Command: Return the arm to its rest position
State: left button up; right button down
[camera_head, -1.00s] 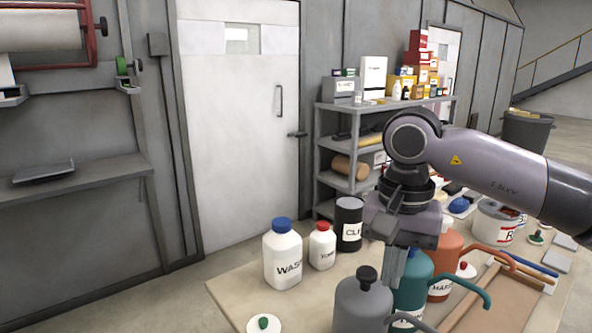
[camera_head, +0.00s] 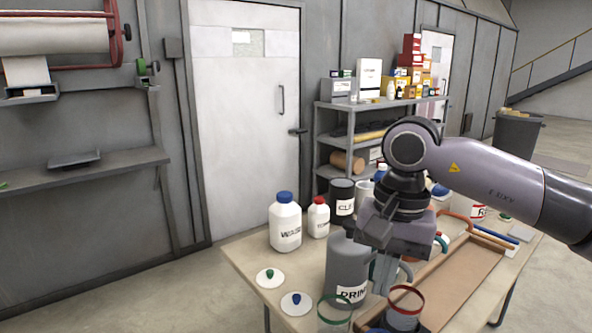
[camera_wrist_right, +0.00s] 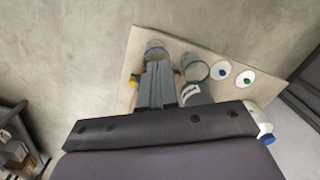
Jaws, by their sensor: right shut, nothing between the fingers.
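My right arm comes in from the right in the head view, and its gripper (camera_head: 384,275) points down over the table (camera_head: 253,262). Its fingers are shut with nothing between them. In the right wrist view the shut fingers (camera_wrist_right: 158,84) reach out over the table, between rimmed containers. How far the fingertips are above the table I cannot tell. My left gripper is in neither view.
A white bottle with a blue cap (camera_head: 285,225) and a smaller red-capped bottle (camera_head: 318,218) stand at the back left of the table. A green-rimmed container (camera_head: 334,312) and a red-rimmed one (camera_head: 405,302) stand in front. A brown tray (camera_head: 462,268) lies at right. A shelf (camera_head: 335,107) stands behind.

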jog(key=s+a+f+m+g+y, duration=0.1)
jog(key=s+a+m+g+y, duration=0.3)
jog(key=a+y, duration=0.45)
jog(key=s+a+f+m+g+y, duration=0.25)
jog(key=s+a+m+y, duration=0.35)
jog(key=a, duration=0.3)
jog(key=w+d+f+m+t+y, duration=0.1)
jog(key=w+d+m+t+y, duration=0.25)
jog(key=m+t, duration=0.75)
jog(key=w+d+f+m+t+y, duration=0.15)
jog(key=w+m+t, duration=0.4)
jog(key=m, duration=0.95)
jog(key=d+f+m+t+h, duration=0.8)
jog(key=f+m+h, duration=0.1)
jog(key=m, duration=0.5)
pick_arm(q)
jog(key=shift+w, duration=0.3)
pick_arm(e)
jog(key=s+d+f+m+g+h, duration=0.3)
jog(key=s+d+f+m, duration=0.3)
jog(key=f, duration=0.5)
jog(key=s+d+f+m+g+h, duration=0.4)
jog(key=s+d+f+m+h, duration=0.2)
jog(key=s+f+m, duration=0.3)
jog(key=shift+s+d+f, duration=0.15)
jog(key=shift+d+f, duration=0.1)
jog(key=shift+f, duration=0.7)
